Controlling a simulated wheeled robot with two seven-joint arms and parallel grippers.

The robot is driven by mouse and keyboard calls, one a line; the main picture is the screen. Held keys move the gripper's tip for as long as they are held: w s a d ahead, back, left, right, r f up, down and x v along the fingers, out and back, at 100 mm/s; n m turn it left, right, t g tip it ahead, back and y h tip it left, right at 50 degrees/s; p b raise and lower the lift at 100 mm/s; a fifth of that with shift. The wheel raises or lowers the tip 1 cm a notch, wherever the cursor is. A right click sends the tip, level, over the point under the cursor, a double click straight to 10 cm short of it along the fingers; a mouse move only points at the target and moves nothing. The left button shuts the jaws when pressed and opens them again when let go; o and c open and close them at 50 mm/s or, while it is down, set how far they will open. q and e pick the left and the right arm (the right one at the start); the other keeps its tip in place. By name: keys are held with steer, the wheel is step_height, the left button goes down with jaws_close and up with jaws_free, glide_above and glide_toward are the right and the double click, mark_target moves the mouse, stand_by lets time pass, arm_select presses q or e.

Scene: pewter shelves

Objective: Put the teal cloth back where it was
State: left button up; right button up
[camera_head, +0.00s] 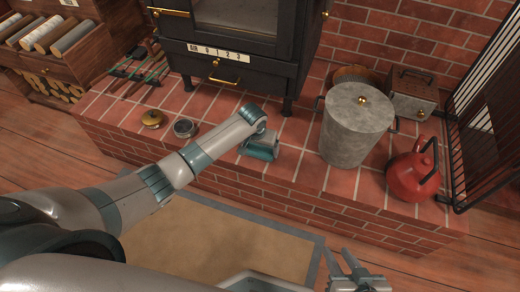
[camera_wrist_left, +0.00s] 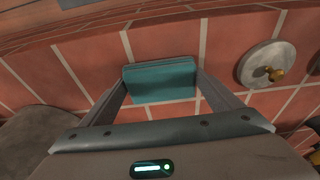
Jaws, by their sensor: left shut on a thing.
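The teal cloth (camera_head: 262,149) is a flat, folded-looking block at the end of my left arm, over the brick hearth. In the left wrist view the cloth (camera_wrist_left: 160,80) lies between the two fingers of my left gripper (camera_wrist_left: 162,90), which are shut on it. Brick shows all around it; I cannot tell whether it touches the hearth. In the head view my left gripper (camera_head: 258,143) is partly hidden by its own wrist. My right gripper (camera_head: 345,266) is at the bottom, in front of the hearth, with its fingers apart and empty.
On the brick hearth (camera_head: 300,185), a large grey lidded pot (camera_head: 352,130) and a red kettle (camera_head: 410,172) stand right of the cloth. The black stove (camera_head: 240,60) is behind; a black screen (camera_head: 485,110) stands far right.

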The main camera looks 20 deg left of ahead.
arm_select(q)
steer(key=shift+f, duration=0.2)
steer(key=o, duration=1)
steer(key=shift+r, duration=0.15)
steer(key=shift+r, duration=0.3)
steer(key=p+v, duration=0.3)
steer(key=v, duration=0.8)
steer(key=shift+s+r, duration=0.15)
steer(key=shift+r, duration=0.05)
arm_select(e)
steer(key=s+d+g, duration=0.1)
steer(key=s+d+f+g+h, duration=0.1)
steer(key=s+d+f, duration=0.1)
steer(key=d, duration=0.1)
steer(key=shift+g+h, duration=0.4)
steer(key=shift+w, duration=0.1)
